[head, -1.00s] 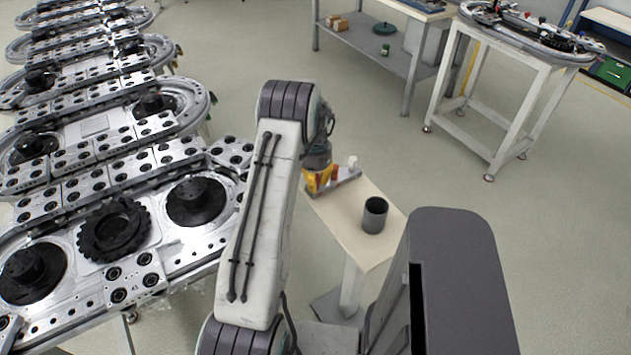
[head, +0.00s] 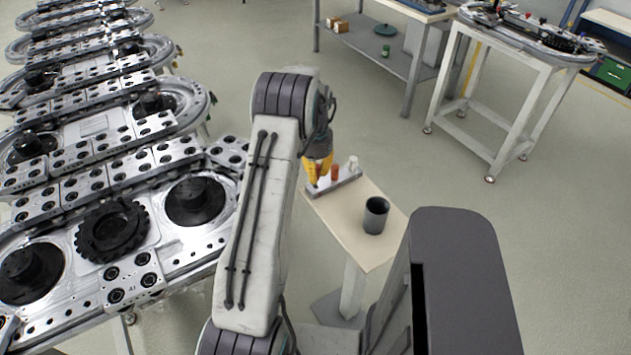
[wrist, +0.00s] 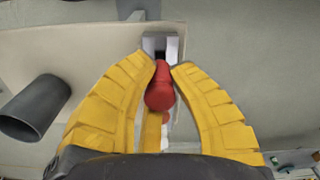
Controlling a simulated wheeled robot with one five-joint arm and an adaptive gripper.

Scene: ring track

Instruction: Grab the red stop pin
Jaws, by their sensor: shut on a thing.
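The red stop pin (wrist: 159,92) is between the yellow fingers of my gripper (wrist: 163,68) in the wrist view. My gripper is shut on it, with the fingertips at its far end. In the head view my gripper (head: 318,170) is over the left end of a small grey rack (head: 332,190) on a side stand. The red pin itself is hidden by the fingers there. I cannot tell whether its lower end is clear of the rack.
An orange-red pin (head: 335,172) and a white pin (head: 352,163) stand in the rack. A dark grey cup (head: 376,215) stands on the stand's beige top (head: 350,225). The ring track (head: 150,215) fills the left.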

